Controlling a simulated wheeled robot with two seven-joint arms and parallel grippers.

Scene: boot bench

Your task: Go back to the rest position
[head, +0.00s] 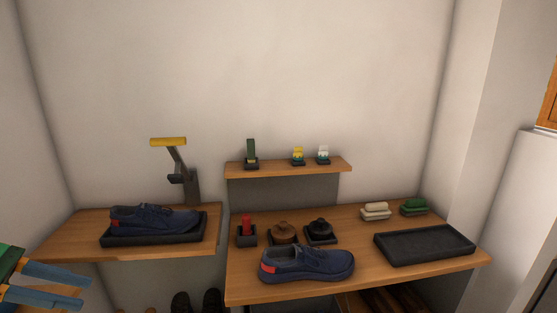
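My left gripper (86,292) comes in at the lower left edge. Its two blue fingers are apart with nothing between them, in front of the left bench board. My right gripper is not in view. One navy shoe with a red heel patch (308,264) stands near the front edge of the right bench (380,276). Another navy shoe (153,218) sits in a dark tray (190,235) on the left board (75,230). The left gripper touches neither shoe.
A yellow-topped lamp-like stand (168,142) rises behind the left tray. A small shelf (285,169) holds three small items. A red item (247,224), two round tins (283,234), folded cloths (375,211) and an empty dark tray (425,244) are on the right bench. Dark boots (211,301) stand below.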

